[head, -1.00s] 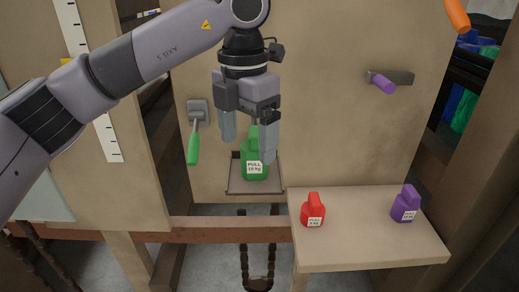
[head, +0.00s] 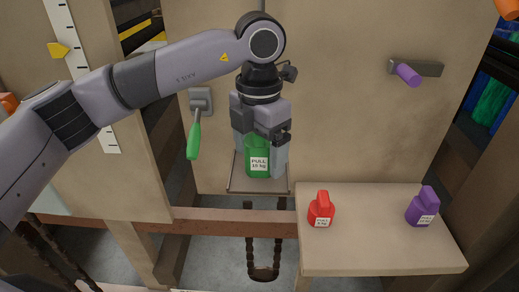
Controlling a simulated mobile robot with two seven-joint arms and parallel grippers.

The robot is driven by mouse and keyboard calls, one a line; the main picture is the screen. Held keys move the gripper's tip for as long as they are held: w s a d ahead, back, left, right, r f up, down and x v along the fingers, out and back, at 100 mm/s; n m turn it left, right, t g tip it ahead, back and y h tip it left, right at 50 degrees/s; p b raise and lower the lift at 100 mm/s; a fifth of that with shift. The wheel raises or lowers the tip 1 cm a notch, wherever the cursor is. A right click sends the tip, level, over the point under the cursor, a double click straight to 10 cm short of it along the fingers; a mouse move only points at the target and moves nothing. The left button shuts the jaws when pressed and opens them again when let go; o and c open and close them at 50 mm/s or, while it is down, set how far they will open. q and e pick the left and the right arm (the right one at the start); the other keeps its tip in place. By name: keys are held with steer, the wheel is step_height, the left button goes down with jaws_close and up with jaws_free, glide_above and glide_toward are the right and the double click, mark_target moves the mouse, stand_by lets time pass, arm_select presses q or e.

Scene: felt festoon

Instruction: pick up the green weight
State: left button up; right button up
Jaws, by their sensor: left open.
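The green weight (head: 258,164) stands upright on a small grey tray (head: 258,187) in front of the wooden panel. Its white label reads PULL and a kg figure. My left gripper (head: 259,158) points down from above and is open, with one finger on either side of the green weight. The left finger is partly hidden, and the gripper body covers the top of the weight. I cannot tell whether the fingers touch it. My right gripper is not in view.
A red weight (head: 320,210) and a purple weight (head: 422,208) stand on a wooden shelf (head: 375,248) at the right. A green-handled lever (head: 194,140) hangs left of the gripper. A purple peg (head: 408,75) sticks out at the upper right. A chain loop (head: 264,274) hangs below.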

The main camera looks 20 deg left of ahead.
arm_select(q)
steer(key=shift+r, duration=0.1)
jaws_close()
